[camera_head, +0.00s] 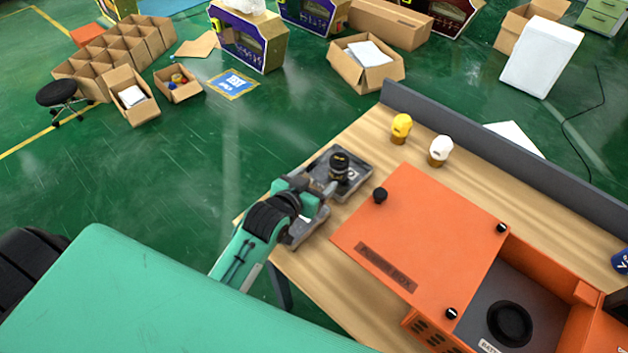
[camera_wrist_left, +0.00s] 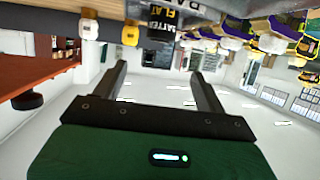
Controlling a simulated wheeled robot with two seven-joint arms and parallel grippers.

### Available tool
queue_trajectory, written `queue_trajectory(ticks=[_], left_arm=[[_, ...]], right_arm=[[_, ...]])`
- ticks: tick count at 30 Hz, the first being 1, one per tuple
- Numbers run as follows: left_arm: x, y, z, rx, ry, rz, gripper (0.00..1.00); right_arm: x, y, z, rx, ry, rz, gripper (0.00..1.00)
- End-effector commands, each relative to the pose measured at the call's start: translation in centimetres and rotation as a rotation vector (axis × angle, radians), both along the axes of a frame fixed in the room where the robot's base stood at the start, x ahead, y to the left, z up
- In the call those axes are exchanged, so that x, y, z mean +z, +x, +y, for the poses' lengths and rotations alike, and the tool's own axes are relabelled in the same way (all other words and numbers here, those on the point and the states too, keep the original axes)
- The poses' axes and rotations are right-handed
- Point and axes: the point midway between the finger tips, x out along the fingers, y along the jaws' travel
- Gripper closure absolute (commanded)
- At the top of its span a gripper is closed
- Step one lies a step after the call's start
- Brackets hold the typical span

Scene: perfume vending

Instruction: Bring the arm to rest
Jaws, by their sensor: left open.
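My left gripper (camera_head: 318,192) is at the table's left edge, over a grey metal tray (camera_head: 357,183). It is open; in the left wrist view its two fingers (camera_wrist_left: 156,74) stand apart with nothing between them. A black bottle with a gold band (camera_head: 340,165) stands on the tray just beyond the fingertips, apparently free of them. In the wrist view, which is upside down, a black labelled object (camera_wrist_left: 160,40) shows beyond the fingers. The arm is extended from the lower left. My right gripper is not in view.
An orange box (camera_head: 425,225) fills much of the wooden table (camera_head: 325,285). A yellow-capped bottle (camera_head: 401,127) and a white-capped bottle (camera_head: 440,149) stand behind it. A grey raised edge (camera_head: 480,145) runs along the back. Green floor lies left of the table.

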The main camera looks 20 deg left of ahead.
Motion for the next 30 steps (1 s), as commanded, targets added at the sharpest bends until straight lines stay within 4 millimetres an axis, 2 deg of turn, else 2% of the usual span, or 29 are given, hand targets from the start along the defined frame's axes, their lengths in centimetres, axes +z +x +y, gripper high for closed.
queue_trajectory(ticks=[10,14,17,21,24,30], left_arm=[[-0.1,0.0,0.0,0.0,0.0,0.002,0.27],[-0.8,-1.3,0.1,0.0,0.01,0.053,0.27],[-2.2,-4.1,0.3,0.001,0.033,0.162,0.27],[-4.4,-10.1,0.9,0.002,0.076,0.382,0.27],[-5.2,-13.7,1.3,0.003,0.1,0.509,0.27],[-5.8,-19.2,2.0,0.003,0.136,0.689,0.27]], right_arm=[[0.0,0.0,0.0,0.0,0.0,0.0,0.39],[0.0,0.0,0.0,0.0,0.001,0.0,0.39],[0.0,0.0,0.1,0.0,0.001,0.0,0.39],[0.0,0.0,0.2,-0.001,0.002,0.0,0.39],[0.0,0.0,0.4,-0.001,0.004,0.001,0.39],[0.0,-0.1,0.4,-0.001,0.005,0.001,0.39]])
